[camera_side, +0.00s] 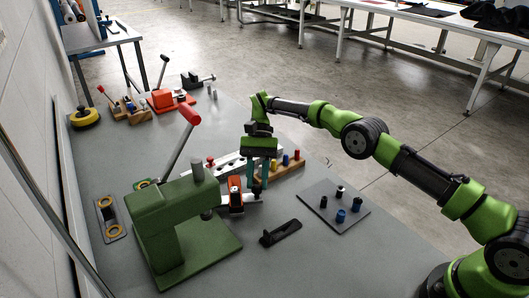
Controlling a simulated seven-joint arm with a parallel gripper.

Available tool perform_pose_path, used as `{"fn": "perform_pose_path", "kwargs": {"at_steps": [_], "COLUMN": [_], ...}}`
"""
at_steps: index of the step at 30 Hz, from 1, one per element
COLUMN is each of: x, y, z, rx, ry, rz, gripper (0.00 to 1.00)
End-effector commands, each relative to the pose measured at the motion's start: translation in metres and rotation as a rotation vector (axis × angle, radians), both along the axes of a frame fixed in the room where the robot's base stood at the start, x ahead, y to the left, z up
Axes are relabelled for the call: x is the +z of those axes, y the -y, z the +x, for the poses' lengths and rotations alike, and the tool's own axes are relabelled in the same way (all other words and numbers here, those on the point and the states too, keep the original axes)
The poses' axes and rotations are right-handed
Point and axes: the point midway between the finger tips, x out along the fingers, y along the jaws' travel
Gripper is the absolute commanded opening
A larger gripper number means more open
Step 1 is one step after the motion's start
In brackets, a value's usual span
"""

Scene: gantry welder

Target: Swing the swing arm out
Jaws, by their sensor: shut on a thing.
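My gripper (257,184) points down at the middle of the table, its teal fingers close together. It is shut on a small part at the right end of the orange and grey swing arm unit (236,195); the fingers and the small size hide the exact contact. The swing arm unit sits low on the table, just right of the green press (165,222). The press has a long grey lever with a red grip (190,114), tilted up to the right.
A wooden block with coloured pegs (290,168) stands close behind my gripper, beside a white perforated bar (226,166). A grey plate with several dark and blue pegs (333,208) lies to the right. A black part (281,232) lies in front. The front right table is clear.

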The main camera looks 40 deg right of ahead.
Motion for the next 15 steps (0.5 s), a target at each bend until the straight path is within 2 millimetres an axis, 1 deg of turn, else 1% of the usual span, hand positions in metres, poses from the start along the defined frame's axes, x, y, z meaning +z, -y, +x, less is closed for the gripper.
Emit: {"fn": "perform_pose_path", "kwargs": {"at_steps": [11,12,15], "x": [0.0007,0.0008,0.0006], "y": [-0.0003,-0.0004,-0.0002], "z": [0.0001,0.0,0.0], "rx": [0.0,0.0,0.001], "ry": [-0.001,-0.001,-0.001], "rz": [0.002,0.002,0.002], "gripper": [0.0,0.35,0.5]}}
